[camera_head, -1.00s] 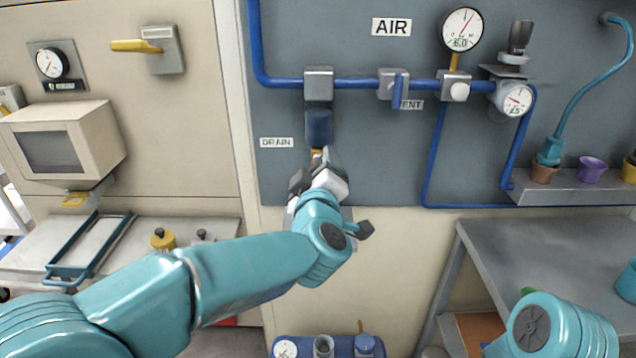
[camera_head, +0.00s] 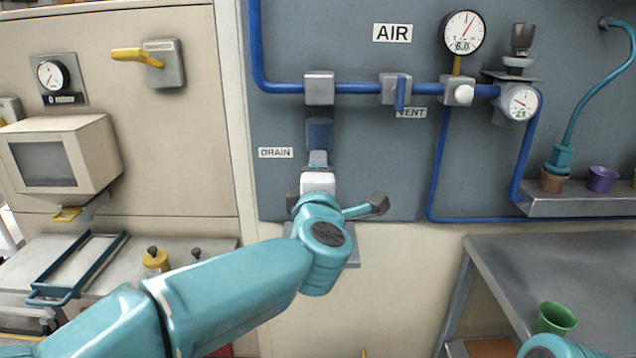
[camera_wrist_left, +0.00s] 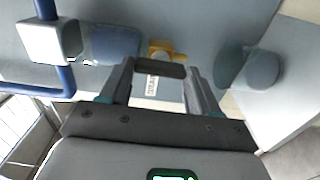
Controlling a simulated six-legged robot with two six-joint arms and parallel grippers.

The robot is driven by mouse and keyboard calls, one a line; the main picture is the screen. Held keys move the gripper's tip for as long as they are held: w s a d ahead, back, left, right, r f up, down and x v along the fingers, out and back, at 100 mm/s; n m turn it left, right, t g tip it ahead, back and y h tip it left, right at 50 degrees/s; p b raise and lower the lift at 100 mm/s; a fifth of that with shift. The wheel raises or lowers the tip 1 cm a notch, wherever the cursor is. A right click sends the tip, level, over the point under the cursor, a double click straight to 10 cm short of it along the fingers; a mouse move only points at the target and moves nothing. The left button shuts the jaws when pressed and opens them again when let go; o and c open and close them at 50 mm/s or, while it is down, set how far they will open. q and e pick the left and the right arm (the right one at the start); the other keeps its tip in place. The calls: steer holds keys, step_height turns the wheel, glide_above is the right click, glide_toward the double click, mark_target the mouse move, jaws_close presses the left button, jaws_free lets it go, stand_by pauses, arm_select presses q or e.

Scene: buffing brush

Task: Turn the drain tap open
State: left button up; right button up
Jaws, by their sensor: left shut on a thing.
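The drain tap (camera_wrist_left: 166,49) is a small yellow lever, seen in the left wrist view just past my fingertips. It sits under the blue drain bowl (camera_head: 319,134), beside the DRAIN label (camera_head: 276,153). In the head view my gripper hides the tap. My left gripper (camera_head: 318,162) is right below the bowl; its two fingers also show in the left wrist view (camera_wrist_left: 160,68), on either side of the tap's end. It is shut on the tap, though the contact itself is hard to see. My right gripper is out of view; only part of that arm shows at the lower right.
Blue air pipe (camera_head: 355,88) runs above, with the vent valve (camera_head: 396,88), a filter block and gauges (camera_head: 463,32) to the right. A shelf with pots (camera_head: 580,205) and a grey bench with a green cup (camera_head: 555,318) stand at right. A beige panel is at left.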

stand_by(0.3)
arm_select(q)
steer(key=o, duration=1.1)
steer(key=shift+c, duration=0.2)
steer(key=s+b, duration=0.1)
steer(key=s, duration=1.5)
steer(key=shift+s, duration=0.15)
